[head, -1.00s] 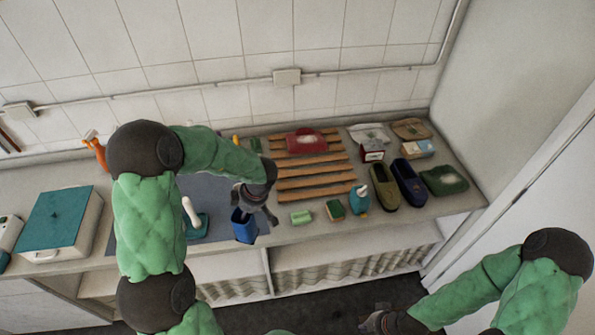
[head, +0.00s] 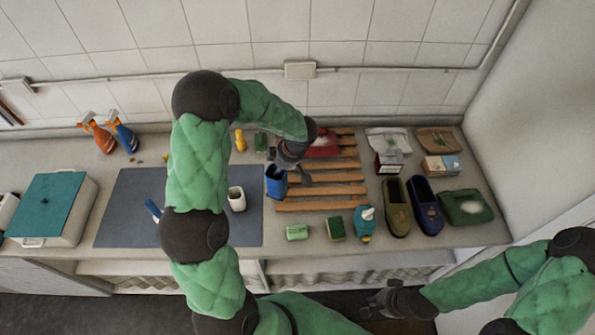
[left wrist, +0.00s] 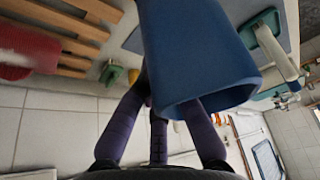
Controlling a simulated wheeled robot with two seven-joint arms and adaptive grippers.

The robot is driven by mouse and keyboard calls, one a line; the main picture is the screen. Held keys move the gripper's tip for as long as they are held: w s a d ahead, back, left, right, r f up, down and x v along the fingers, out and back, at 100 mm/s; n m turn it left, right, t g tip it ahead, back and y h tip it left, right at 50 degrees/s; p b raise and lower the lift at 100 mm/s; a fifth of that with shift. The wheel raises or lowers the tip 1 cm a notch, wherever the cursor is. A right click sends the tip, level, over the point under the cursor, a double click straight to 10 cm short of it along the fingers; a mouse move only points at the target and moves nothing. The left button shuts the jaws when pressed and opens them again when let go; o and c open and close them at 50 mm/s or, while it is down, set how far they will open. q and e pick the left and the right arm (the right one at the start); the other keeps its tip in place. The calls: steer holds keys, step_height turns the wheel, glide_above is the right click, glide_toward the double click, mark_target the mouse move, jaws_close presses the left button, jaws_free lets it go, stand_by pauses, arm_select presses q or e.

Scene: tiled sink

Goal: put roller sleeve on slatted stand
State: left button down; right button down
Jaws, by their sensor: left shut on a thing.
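The blue hollow piece, which I take as the roller sleeve (head: 275,184), is held in my left gripper (head: 291,172). In the left wrist view the sleeve (left wrist: 195,50) sits between the fingers, with its open end facing the camera. In the head view it appears over the left ends of the slats of the wooden slatted stand (head: 322,190). I cannot tell whether it touches the stand. The stand's slats also show at the top left of the left wrist view (left wrist: 75,25). My right gripper (head: 374,306) is low at the front, away from the counter; its fingers are unclear.
A red item (head: 322,146) lies on the stand's back slats. A white cup-like piece (head: 237,199) stands on the grey mat (head: 125,205). Shoes (head: 397,205) stand right. The middle and front slats look bare.

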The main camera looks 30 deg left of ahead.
arm_select(q)
steer(key=w+f, duration=0.7)
steer(key=w+d+f, duration=0.1)
steer(key=w+f, duration=0.2)
steer(key=f, duration=0.1)
steer(key=shift+w+f, duration=0.2)
steer(key=shift+s, duration=0.1)
steer(key=c, duration=1.4)
jaws_free()
steer(key=shift+f, duration=0.1)
steer(key=v, duration=1.2)
